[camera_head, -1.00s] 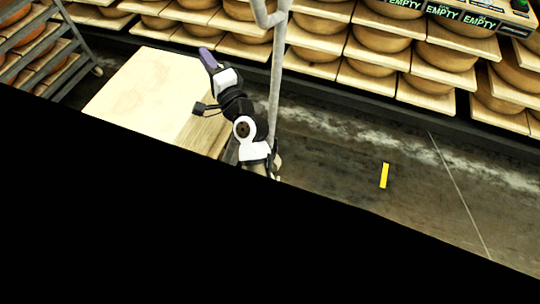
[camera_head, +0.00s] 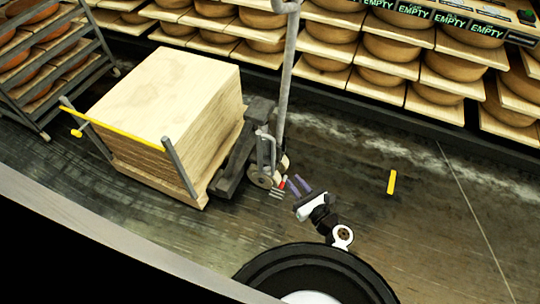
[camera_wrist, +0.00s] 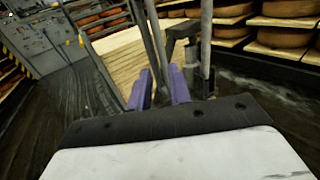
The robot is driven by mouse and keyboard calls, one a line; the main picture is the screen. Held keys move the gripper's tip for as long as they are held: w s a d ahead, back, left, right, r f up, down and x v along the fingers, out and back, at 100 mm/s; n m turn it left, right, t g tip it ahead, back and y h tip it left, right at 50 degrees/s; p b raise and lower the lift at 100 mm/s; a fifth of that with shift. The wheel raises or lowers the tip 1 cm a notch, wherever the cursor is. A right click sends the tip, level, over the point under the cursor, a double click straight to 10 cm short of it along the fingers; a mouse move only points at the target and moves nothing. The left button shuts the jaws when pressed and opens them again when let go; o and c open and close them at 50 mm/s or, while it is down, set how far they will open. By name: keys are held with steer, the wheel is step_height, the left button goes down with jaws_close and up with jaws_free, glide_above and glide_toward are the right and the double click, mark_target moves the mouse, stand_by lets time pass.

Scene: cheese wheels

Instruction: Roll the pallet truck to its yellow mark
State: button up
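The pallet truck (camera_head: 235,160) stands left of centre in the head view, with a tall grey handle post (camera_head: 284,80) at its right end. A stack of pale boards (camera_head: 165,100) sits on it. The yellow mark (camera_head: 391,185) lies on the floor to the right, apart from the truck. My gripper (camera_head: 299,186) is beside the truck's handle end, with its purple fingers pointing at it. In the wrist view my gripper (camera_wrist: 160,82) has its fingers apart. Grey bars of the truck show between and beyond them; I cannot tell whether they touch.
Shelves of cheese wheels (camera_head: 385,80) line the back wall. A rack of cheeses (camera_head: 50,65) stands at the far left. A bar with a yellow strip (camera_head: 115,140) stands at the stack's left side. The floor (camera_head: 340,140) between truck and mark looks clear.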

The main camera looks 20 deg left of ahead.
steer(key=b+x, duration=0.1)
steer(key=x, duration=1.2)
steer(key=shift+b, duration=0.4)
steer(key=shift+a, duration=0.15)
jaws_close()
